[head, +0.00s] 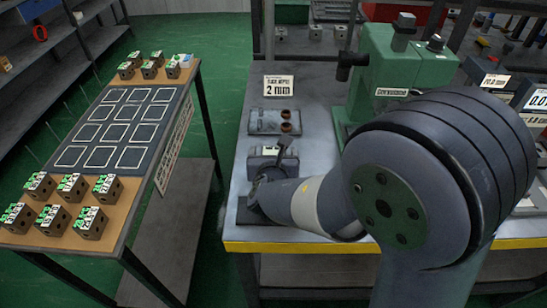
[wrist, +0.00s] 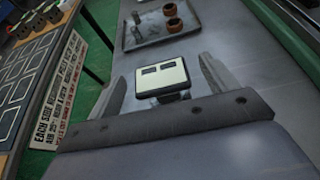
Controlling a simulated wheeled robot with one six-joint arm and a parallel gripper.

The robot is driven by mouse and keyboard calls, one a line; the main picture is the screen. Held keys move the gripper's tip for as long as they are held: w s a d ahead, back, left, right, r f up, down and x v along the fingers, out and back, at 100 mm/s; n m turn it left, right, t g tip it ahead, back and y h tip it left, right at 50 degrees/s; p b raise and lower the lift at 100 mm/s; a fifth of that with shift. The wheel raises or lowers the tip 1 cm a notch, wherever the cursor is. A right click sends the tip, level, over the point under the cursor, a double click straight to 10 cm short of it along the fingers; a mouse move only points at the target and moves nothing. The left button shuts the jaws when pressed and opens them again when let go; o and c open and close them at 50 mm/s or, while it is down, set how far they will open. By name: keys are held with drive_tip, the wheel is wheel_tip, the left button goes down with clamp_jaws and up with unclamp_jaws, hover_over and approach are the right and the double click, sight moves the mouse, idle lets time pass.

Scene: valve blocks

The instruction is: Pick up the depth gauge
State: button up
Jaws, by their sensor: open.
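The fingers are open, with a visible gap on each side of the gauge's face. The gauge's lower part is largely hidden behind its face and my gripper. In the head view my gripper (head: 258,186) is low over the bench near its front left edge, and my arm hides part of that area.
A metal tray (head: 262,123) with two brown rings lies behind, near a "2 mm" sign (head: 278,86). A green machine (head: 385,75) stands to the right. Across an aisle on the left, a table (head: 130,205) holds several blocks and a dark mat (head: 112,138) with white squares.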

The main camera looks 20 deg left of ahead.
drive_tip(key=shift+c, duration=0.5)
drive_tip(key=c, duration=1)
